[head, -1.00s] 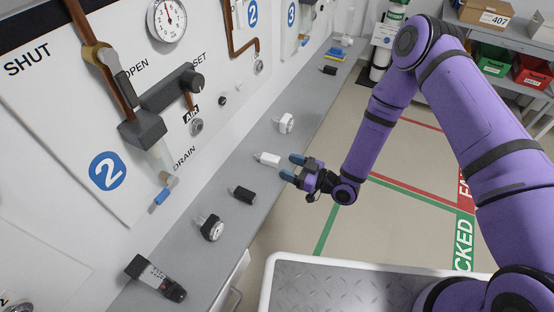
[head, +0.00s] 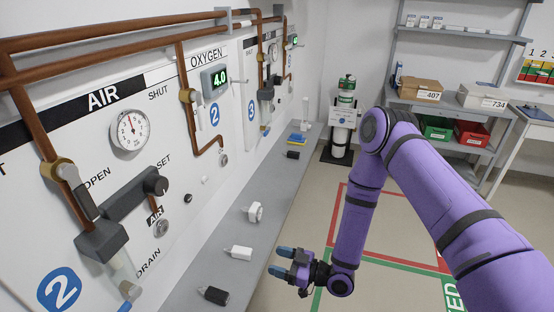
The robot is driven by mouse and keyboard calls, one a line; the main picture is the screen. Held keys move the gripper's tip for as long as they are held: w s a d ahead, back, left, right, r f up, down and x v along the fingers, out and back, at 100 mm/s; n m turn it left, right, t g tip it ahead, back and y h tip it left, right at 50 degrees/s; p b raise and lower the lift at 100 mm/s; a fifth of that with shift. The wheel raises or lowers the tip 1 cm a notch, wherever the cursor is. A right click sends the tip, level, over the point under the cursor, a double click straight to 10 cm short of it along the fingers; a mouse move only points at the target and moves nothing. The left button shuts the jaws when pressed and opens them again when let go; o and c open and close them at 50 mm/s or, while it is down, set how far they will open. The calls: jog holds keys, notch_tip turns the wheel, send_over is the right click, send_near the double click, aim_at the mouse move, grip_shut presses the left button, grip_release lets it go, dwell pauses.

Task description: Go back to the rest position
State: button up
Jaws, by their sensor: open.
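My gripper (head: 281,262) has blue-grey fingertips that stand apart with nothing between them. It is at the end of my purple arm, just off the right edge of the grey counter (head: 217,270). A white connector (head: 238,252) lies on the counter to the left of the gripper, apart from it. A black connector (head: 213,295) lies nearer, at the bottom of the view. A round white fitting (head: 254,212) sits farther back on the counter.
A gas cylinder (head: 342,120) stands at the back. Shelving with boxes (head: 415,90) is at the back right. The floor (head: 385,225) between is clear, with red and green lines.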

jog(key=w+d+r+t+h, duration=0.1)
jog(key=w+d+r+h, duration=0.25)
jog(key=w+r, duration=0.3)
jog(key=w+d+r+h, duration=0.3)
jog(key=w+r+h, duration=0.15)
jog(key=r, duration=0.25)
jog(key=d+r+m+t+h, duration=0.1)
jog(key=d+r+m+h, duration=0.15)
jog(key=d+r, duration=0.45)
jog(key=d+r+m+t+h, duration=0.1)
jog(key=d+r+h, duration=0.25)
jog(key=r, duration=0.55)
jog(key=s+d+r+m+g+h, duration=0.1)
jog(key=s+d+r+m+h, duration=0.15)
jog(key=s+d+r, duration=0.35)
jog(key=s+d+r+m+h, duration=0.1)
jog(key=s+d+r+m, duration=0.3)
jog(key=r, duration=0.4)
jog(key=s+d+r+m+g, duration=0.1)
jog(key=s+r+m, duration=0.1)
jog(key=s, duration=0.9)
jog(key=s+d+r+m+g, duration=0.1)
jog(key=s+r+m, duration=0.1)
jog(key=s, duration=0.9)
jog(key=shift+r+g, duration=0.4)
jog(key=shift+r, duration=0.35)
